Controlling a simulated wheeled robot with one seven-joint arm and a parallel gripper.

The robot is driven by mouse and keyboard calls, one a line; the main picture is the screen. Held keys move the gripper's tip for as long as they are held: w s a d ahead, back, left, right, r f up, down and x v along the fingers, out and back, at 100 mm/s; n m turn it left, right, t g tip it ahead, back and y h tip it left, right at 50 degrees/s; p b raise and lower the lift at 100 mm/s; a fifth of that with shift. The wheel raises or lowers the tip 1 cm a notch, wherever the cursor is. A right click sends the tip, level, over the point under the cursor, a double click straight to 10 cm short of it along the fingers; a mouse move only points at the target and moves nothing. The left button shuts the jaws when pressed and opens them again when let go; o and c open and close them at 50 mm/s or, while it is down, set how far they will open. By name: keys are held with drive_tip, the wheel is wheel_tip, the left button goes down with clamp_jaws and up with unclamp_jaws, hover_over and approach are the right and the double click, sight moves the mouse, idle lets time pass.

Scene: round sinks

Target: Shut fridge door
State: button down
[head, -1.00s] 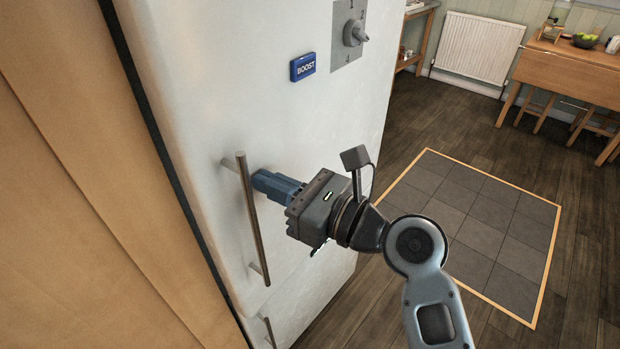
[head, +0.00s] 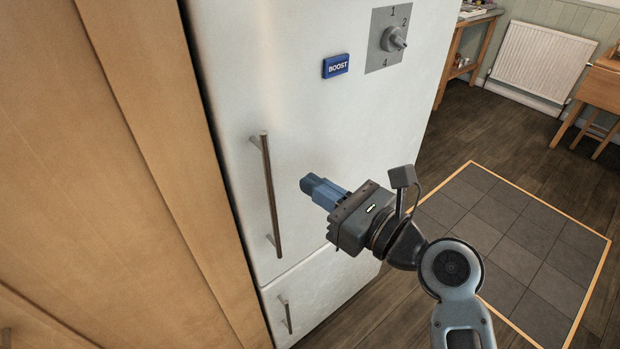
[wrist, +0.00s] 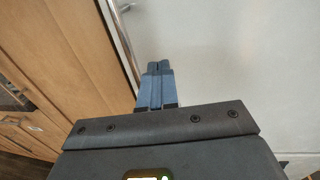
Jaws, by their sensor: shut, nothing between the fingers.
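The white fridge door (head: 290,110) fills the middle of the head view and looks flush with the fridge body, though its left edge lies in a dark gap beside the cabinet. Its long metal handle (head: 268,195) is upright near the left edge. My gripper (head: 308,184) is shut and empty, in front of the door and to the right of the handle, not holding it. In the wrist view the shut blue fingers (wrist: 159,68) point at the white door surface (wrist: 220,60), with the handle (wrist: 125,40) to their left. I cannot tell whether the fingertips touch the door.
A lower door with a short handle (head: 286,313) is below. A blue BOOST button (head: 336,66) and a dial (head: 393,38) are on the upper door. Wooden cabinets (head: 110,180) stand at left. Open floor with a tiled patch (head: 520,240) lies at right.

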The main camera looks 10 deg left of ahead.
drive_tip(key=s+v, duration=0.1)
drive_tip(key=v, duration=0.7)
drive_tip(key=shift+a+b, duration=0.25)
drive_tip(key=shift+b, duration=0.15)
